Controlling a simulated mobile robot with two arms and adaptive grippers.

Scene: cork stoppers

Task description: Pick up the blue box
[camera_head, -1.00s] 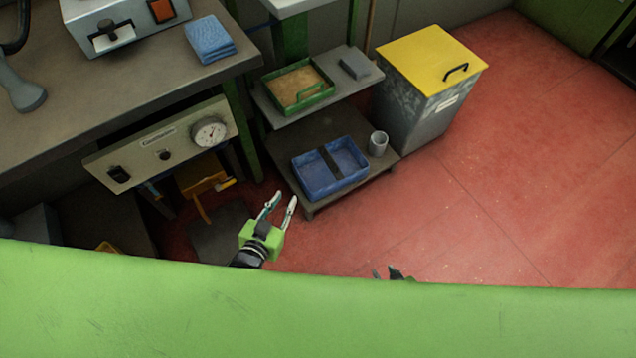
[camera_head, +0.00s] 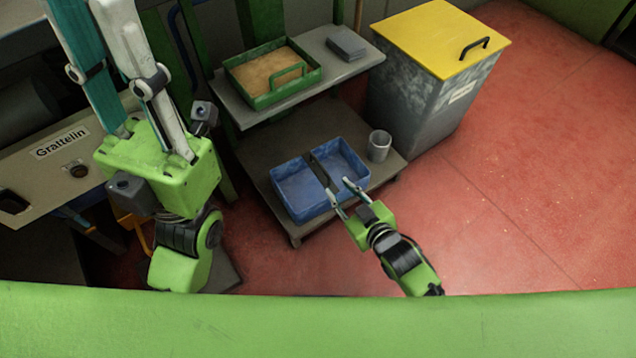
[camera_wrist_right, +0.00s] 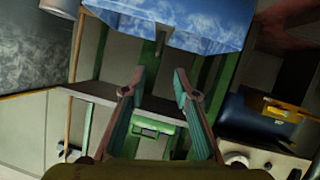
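The blue box (camera_head: 290,190) is an open tray with a dark strip across its middle. It sits on the low shelf in the head view. My right gripper (camera_head: 343,197) is at its near right edge, fingers apart and pointing towards it; whether they touch it I cannot tell. In the right wrist view, the blue box (camera_wrist_right: 190,22) fills the top, beyond the open, empty fingers of the right gripper (camera_wrist_right: 158,80). My left gripper (camera_head: 97,12) is large at the left, raised close to the head camera. Its fingertips are cut off by the top edge.
A grey cup (camera_head: 379,146) stands right of the box on the low shelf (camera_head: 262,152). The upper shelf (camera_head: 345,70) holds a green tray (camera_head: 240,72) and a grey block (camera_head: 346,44). A grey bin (camera_head: 420,100) with a yellow lid is behind. Red floor at right is clear.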

